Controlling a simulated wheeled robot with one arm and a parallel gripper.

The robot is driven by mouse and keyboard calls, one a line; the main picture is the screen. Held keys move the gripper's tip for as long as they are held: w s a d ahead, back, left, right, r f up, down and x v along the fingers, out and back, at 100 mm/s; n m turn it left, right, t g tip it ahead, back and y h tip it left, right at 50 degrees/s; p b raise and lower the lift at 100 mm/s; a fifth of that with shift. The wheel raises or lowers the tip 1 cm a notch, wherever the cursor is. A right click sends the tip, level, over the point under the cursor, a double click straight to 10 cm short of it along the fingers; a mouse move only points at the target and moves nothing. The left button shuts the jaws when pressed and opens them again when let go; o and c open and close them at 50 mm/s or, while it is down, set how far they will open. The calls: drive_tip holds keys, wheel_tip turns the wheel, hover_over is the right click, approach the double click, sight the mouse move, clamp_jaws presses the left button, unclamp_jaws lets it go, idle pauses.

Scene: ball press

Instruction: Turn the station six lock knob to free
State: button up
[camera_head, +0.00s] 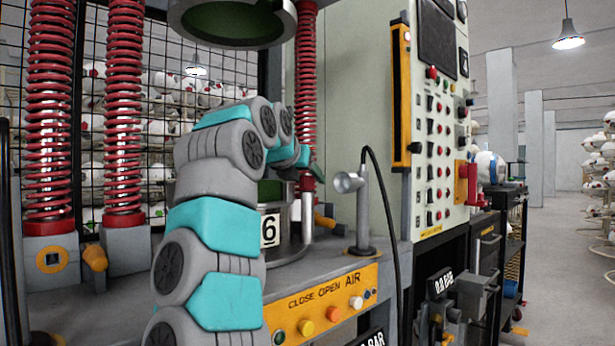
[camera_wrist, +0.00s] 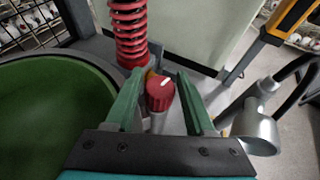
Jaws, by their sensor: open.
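The lock knob (camera_wrist: 160,94) is a red ribbed cap with a white pointer line, on top of a pale metal post. In the wrist view its pointer aims to the upper right. My gripper (camera_wrist: 161,73) is open, with one green finger on each side of the knob; I cannot tell whether either finger touches it. In the head view the number 6 plate (camera_head: 269,231) sits on the front of the station, partly behind my arm. The metal post (camera_head: 308,214) stands just right of it. My fingers are mostly hidden there by the arm.
A round green-faced die (camera_wrist: 55,115) lies left of the gripper. A red spring column (camera_wrist: 128,30) rises behind the knob. A silver lamp (camera_wrist: 254,128) on a stand is close on the right. An orange button panel (camera_head: 325,308) fronts the bench.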

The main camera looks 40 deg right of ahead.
clamp_jaws()
idle(0.4)
drive_tip(key=shift+r+n+t+y+b, duration=0.2)
drive_tip(key=shift+n+t+y+b, duration=0.1)
drive_tip(key=shift+n+t+b, duration=0.25)
drive_tip(key=shift+n+t+y, duration=0.7)
drive_tip(key=shift+n+t, duration=0.15)
drive_tip(key=shift+n, duration=0.1)
unclamp_jaws()
drive_tip(key=shift+f, duration=0.1)
drive_tip(key=shift+a, duration=0.15)
drive_tip(key=v, duration=0.7)
drive_tip(key=shift+s+a+b, duration=0.2)
drive_tip(key=shift+s+b, duration=0.05)
drive_tip(key=shift+b, duration=0.2)
